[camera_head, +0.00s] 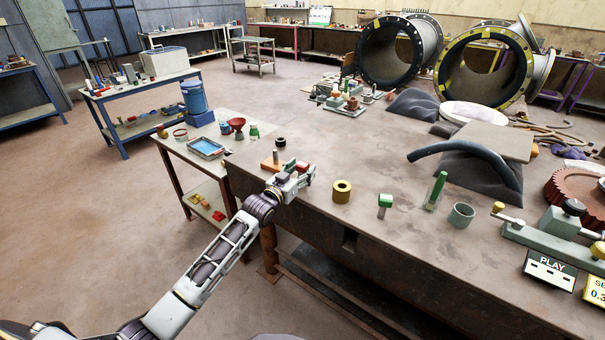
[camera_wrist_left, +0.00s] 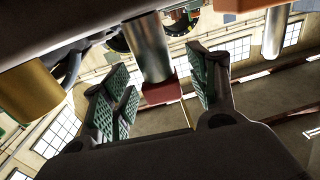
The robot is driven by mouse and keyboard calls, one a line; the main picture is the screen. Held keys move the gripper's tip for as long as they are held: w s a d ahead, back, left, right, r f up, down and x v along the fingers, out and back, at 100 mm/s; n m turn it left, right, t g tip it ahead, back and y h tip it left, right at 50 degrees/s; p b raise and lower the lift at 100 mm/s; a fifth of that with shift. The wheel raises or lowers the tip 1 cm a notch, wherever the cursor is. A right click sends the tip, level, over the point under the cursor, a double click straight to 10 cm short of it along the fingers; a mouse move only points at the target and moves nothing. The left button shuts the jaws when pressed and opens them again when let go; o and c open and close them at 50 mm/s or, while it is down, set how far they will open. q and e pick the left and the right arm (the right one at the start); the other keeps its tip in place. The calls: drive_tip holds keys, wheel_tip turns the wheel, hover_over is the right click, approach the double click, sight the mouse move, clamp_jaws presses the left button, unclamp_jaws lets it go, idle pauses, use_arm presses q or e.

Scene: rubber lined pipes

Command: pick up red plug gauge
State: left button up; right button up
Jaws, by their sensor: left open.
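The red plug gauge (camera_head: 302,166) shows in the head view as a small red top among my left gripper's fingers, near the table's left end. In the left wrist view its silver cylinder (camera_wrist_left: 148,48) and red handle (camera_wrist_left: 162,93) lie between the fingers. That view looks upside down, so the handle is the upper end. My left gripper (camera_head: 306,174) is open, with its green-padded fingers (camera_wrist_left: 160,92) on either side of the gauge; a gap shows on the right finger's side. Contact on the left side is unclear. My right gripper is not in view.
An orange block with a grey pin (camera_head: 273,161) stands close left of the gripper, and a black ring (camera_head: 280,141) lies behind. A brass bush (camera_head: 341,191) and green-topped gauge (camera_head: 385,203) stand to the right. The table's middle (camera_head: 340,140) is clear.

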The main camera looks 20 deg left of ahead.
use_arm(q)
drive_tip(key=shift+w+d, duration=0.15)
drive_tip(key=shift+w, duration=0.4)
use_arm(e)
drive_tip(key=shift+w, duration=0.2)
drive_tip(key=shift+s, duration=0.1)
use_arm(q)
drive_tip(key=shift+c, duration=0.4)
drive_tip(key=c, duration=1.1)
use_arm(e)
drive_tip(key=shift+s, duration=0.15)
use_arm(q)
drive_tip(key=shift+r, duration=0.1)
